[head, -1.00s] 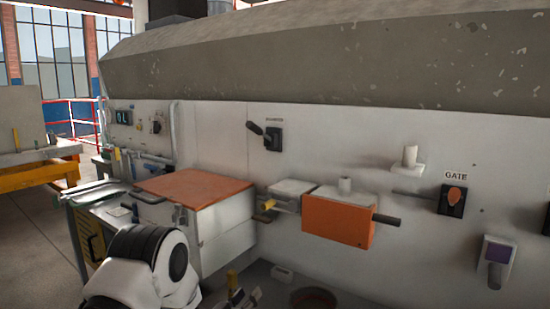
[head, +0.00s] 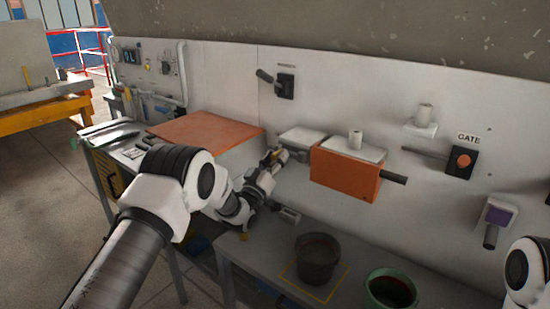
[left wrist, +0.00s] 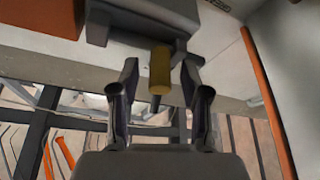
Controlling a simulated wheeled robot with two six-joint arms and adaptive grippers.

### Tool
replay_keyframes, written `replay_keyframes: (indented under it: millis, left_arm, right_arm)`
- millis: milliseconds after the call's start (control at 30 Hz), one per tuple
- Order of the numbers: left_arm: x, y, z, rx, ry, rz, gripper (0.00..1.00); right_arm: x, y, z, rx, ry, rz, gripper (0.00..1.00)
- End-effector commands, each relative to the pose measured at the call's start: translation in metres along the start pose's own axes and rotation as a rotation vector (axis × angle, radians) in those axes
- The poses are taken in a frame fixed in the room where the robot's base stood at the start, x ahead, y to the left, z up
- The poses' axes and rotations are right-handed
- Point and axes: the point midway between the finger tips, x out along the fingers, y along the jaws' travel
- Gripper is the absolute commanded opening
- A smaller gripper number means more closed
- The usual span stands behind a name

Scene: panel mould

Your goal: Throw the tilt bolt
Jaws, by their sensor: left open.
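The bolt's yellow knob (left wrist: 160,70) sticks out from a grey housing (left wrist: 130,22) in the left wrist view. My left gripper (left wrist: 160,78) is open, with one finger on each side of the knob and gaps visible. In the head view my left gripper (head: 276,158) is at the grey bolt housing (head: 302,136), left of the orange box (head: 345,175). There the gripper mostly hides the knob. My right gripper is not in view; only part of my right arm shows at the lower right.
A dark bucket (head: 317,258) and a green bucket (head: 390,288) stand below. The GATE switch (head: 461,160) and a black lever (head: 284,84) are on the white wall.

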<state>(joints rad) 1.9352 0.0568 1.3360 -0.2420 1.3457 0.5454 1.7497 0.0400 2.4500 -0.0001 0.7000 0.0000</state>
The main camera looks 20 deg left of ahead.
Motion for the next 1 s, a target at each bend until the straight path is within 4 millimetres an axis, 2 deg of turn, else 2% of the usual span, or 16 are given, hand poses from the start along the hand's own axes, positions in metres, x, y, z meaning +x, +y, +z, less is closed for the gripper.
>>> replay_keyframes:
  millis: [33, 133, 367, 700, 967, 1000]
  left_arm:
    - [0.000, 0.000, 0.000, 0.000, 0.000, 0.000, 0.35]
    - [0.000, 0.000, 0.000, 0.000, 0.000, 0.000, 0.00]
    - [-0.001, 0.002, 0.001, 0.000, 0.000, 0.000, 0.00]
    - [-0.008, 0.049, 0.020, 0.001, -0.001, 0.002, 0.00]
    - [-0.009, 0.051, 0.020, 0.001, -0.002, 0.002, 0.00]
    - [-0.009, 0.051, 0.020, 0.001, -0.003, 0.002, 0.24]
  right_arm:
    - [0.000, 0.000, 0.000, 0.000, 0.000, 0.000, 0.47]
    - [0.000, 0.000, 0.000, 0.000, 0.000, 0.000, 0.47]
    - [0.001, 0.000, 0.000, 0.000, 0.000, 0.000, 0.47]
    - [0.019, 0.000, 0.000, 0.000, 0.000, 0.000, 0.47]
    - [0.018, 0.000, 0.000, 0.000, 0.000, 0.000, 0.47]
    - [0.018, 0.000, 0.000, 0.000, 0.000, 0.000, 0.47]
